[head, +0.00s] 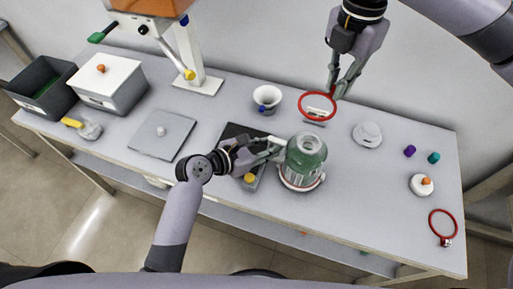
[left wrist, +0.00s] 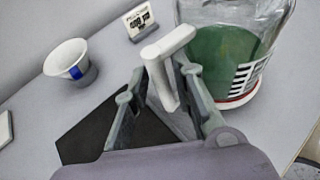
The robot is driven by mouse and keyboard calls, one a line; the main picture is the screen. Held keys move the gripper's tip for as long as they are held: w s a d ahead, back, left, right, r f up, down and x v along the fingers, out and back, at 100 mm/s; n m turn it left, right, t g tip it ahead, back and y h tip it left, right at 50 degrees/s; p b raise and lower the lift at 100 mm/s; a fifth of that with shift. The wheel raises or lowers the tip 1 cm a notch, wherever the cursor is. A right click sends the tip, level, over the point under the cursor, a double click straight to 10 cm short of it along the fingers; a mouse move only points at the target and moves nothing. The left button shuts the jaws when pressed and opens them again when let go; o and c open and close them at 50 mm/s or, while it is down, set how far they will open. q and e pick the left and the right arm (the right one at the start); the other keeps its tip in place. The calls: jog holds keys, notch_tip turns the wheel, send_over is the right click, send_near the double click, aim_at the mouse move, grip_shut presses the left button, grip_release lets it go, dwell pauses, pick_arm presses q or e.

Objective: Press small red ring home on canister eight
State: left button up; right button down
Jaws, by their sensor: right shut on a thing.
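The canister (head: 304,160) stands upright on the table right of centre, glass with green inside. It also shows in the left wrist view (left wrist: 228,45), with a white handle (left wrist: 166,58) on its side. My left gripper (head: 277,150) is at the canister's left side; in the left wrist view its two fingers (left wrist: 163,95) stand apart around the handle, with gaps visible. My right gripper (head: 334,92) is shut on a red ring (head: 301,104) and holds it behind the canister, apart from it. I cannot read a canister number or tell whether this ring is the small one.
A second red ring (head: 434,212) with a metal clasp lies at the right front. A white cup (head: 267,95), a round white lid (head: 368,134) and an orange-knobbed lid (head: 421,187) stand around. A dark mat (head: 233,131) lies left of the canister. Bins stand far left.

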pick_arm(q)
jog(key=shift+w+d+f, duration=0.2)
jog(key=shift+w+d, duration=0.05)
jog(key=shift+d, duration=0.05)
jog(key=shift+c, duration=0.2)
grip_shut()
dwell(0.5)
pick_arm(e)
jog(key=shift+s+d+f+m, duration=0.15)
jog(key=shift+s+f+m, duration=0.2)
jog(key=shift+m, duration=0.35)
jog(key=s+d+f+m, duration=0.2)
jog(key=s+f+m, duration=0.2)
jog(key=m, duration=0.6)
jog(key=shift+f+m, duration=0.25)
jog(key=shift+m, duration=0.15)
jog(key=shift+a, duration=0.1)
